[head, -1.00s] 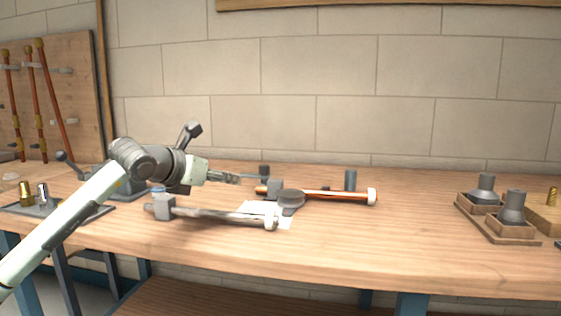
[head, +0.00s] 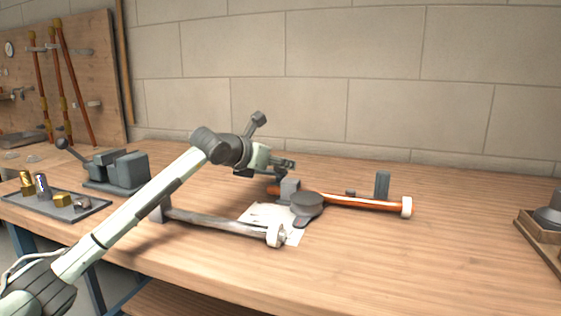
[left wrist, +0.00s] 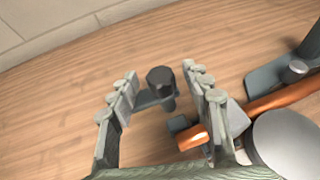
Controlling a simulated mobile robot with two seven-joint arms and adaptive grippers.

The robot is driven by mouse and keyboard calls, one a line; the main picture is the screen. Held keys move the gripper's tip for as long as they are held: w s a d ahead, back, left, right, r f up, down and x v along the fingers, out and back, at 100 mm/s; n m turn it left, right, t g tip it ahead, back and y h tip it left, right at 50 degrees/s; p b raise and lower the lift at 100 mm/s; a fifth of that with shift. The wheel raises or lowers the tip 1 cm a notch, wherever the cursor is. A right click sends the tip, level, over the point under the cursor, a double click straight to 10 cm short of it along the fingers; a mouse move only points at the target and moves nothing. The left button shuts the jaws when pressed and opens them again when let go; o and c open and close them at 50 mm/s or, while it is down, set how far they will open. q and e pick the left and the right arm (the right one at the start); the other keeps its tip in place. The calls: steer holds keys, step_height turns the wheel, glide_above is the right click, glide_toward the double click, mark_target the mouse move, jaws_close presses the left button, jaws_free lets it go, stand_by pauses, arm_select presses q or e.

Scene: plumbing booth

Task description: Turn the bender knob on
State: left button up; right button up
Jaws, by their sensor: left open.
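The bender on the bench has a round grey disc (head: 307,204), a grey block (head: 290,189) and an orange copper pipe (head: 365,202) through it. In the left wrist view, a dark upright knob (left wrist: 160,77) on a short grey arm stands between my finger pads, with gaps to both. In the head view my gripper hides most or all of this knob. My left gripper (head: 287,164) is open behind the disc; it also shows in the left wrist view (left wrist: 159,90). The copper pipe end (left wrist: 195,137) lies close to the right finger. My right gripper is out of view.
A grey bar (head: 220,223) with a pale end lies in front, partly over white paper (head: 260,213). A grey post (head: 382,185) stands behind the pipe. A lever-handled vise (head: 118,168) and a fittings tray (head: 60,205) are left.

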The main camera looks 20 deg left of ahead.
arm_select(q)
steer(key=shift+w+d+f, duration=0.15)
steer(key=shift+w+f, duration=0.1)
steer(key=shift+w, duration=0.4)
jaws_close()
